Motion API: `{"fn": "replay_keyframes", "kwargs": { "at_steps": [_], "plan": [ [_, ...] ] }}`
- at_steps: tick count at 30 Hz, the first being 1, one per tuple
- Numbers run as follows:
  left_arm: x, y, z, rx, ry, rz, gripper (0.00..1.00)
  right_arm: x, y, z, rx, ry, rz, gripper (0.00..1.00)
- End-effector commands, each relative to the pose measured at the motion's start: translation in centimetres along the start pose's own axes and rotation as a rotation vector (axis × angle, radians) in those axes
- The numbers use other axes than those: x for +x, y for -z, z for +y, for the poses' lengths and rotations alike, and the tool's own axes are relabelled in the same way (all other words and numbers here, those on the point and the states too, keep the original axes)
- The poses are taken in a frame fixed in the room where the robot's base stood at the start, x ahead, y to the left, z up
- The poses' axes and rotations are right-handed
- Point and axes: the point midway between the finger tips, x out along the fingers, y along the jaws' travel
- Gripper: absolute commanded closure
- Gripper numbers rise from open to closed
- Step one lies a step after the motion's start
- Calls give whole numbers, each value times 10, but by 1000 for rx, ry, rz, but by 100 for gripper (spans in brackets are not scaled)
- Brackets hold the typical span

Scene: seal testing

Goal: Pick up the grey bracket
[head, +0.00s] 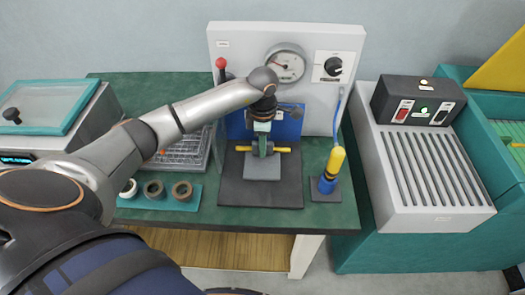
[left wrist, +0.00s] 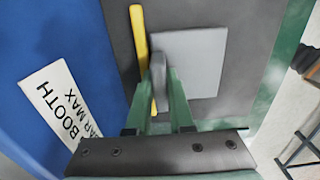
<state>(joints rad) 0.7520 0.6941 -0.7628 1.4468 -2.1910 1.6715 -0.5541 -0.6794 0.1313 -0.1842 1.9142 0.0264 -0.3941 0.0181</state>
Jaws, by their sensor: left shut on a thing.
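The grey bracket (head: 262,168) shows as a flat grey plate on the dark base plate (head: 232,190) at the middle of the bench. In the left wrist view its plate (left wrist: 190,62) lies just right of the fingers. My left gripper (head: 262,149) points down over it, and its green fingers (left wrist: 162,85) are shut on a narrow grey upright part at the plate's edge. A yellow bar (head: 283,149) runs crosswise behind the plate; it also shows in the left wrist view (left wrist: 140,50). I cannot tell whether the plate touches the base. My right gripper is not in view.
A panel with a gauge (head: 286,64) stands behind, with a blue board (head: 289,122) in front. A yellow-and-blue cylinder (head: 331,168) stands close right. A teal tray with rings (head: 182,190) lies left. A grey slatted unit (head: 430,165) stands farther right.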

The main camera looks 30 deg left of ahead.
Motion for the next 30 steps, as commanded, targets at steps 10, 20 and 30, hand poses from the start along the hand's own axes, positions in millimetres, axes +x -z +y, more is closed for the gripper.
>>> {"fn": "replay_keyframes", "kwargs": {
  "at_steps": [10,20,30],
  "plan": [
    [-26,-1,2,0,-7,-4,100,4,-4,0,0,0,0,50],
    [-93,-7,-49,7,-9,-5,100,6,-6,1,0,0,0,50],
    [-120,-14,-116,4,-4,-3,100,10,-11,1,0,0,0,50]
  ]
}}
